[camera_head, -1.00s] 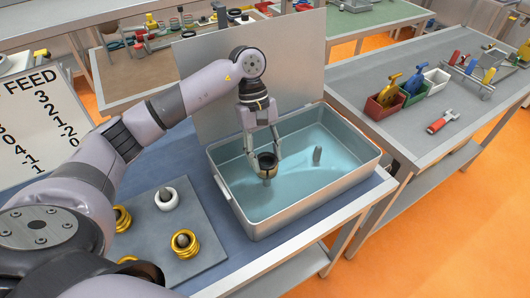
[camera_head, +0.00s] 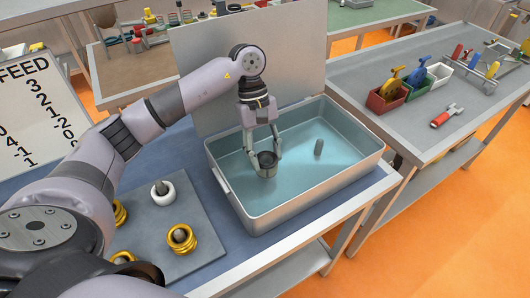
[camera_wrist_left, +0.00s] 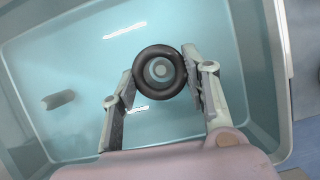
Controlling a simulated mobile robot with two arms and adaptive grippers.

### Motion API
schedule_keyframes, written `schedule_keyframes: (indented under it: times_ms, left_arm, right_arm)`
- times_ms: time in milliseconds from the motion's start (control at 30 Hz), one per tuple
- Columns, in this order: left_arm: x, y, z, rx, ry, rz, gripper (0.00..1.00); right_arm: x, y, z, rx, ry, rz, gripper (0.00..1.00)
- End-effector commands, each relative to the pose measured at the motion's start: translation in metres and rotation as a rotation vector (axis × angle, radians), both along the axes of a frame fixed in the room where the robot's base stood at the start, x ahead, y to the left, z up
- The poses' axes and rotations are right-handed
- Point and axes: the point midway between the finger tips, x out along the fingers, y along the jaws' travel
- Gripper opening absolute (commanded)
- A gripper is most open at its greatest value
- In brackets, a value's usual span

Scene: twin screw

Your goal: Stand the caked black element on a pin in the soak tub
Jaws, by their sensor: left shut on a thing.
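My left gripper (camera_head: 264,152) is shut on the black element (camera_head: 267,158), a dark thick ring held low inside the soak tub (camera_head: 301,206). In the left wrist view the ring (camera_wrist_left: 159,72) sits between both fingers, and a grey pin top (camera_wrist_left: 159,70) shows in its hole. The ring appears to be around this pin; whether it touches the tub floor I cannot tell. A second grey pin (camera_head: 319,147) stands bare in the tub, right of the gripper; it also shows in the left wrist view (camera_wrist_left: 58,99). My right gripper is out of view.
A grey board (camera_head: 203,252) left of the tub holds a white ring (camera_head: 162,193) and several gold rings (camera_head: 182,240) on pegs. The tub's raised lid (camera_head: 295,62) stands behind the arm. A side bench (camera_head: 410,128) is at right.

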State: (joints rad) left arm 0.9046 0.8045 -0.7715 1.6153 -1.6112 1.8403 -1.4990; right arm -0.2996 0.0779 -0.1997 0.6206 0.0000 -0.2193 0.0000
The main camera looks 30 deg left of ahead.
Motion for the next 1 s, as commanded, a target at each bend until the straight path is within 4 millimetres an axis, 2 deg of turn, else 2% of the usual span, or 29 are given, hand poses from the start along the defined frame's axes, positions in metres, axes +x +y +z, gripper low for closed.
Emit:
schedule_keyframes:
  times_ms: [233,733,1000]
  left_arm:
    - [0.000,0.000,-0.003,-0.001,-0.001,0.000,0.04]
    - [0.000,-0.001,-0.028,-0.001,-0.002,0.001,0.04]
    - [0.000,-0.001,-0.028,-0.001,-0.002,0.001,0.04]
  right_arm:
    - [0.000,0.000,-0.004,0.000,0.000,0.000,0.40]
    - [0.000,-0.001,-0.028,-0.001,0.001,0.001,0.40]
    - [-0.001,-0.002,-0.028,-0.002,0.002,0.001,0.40]
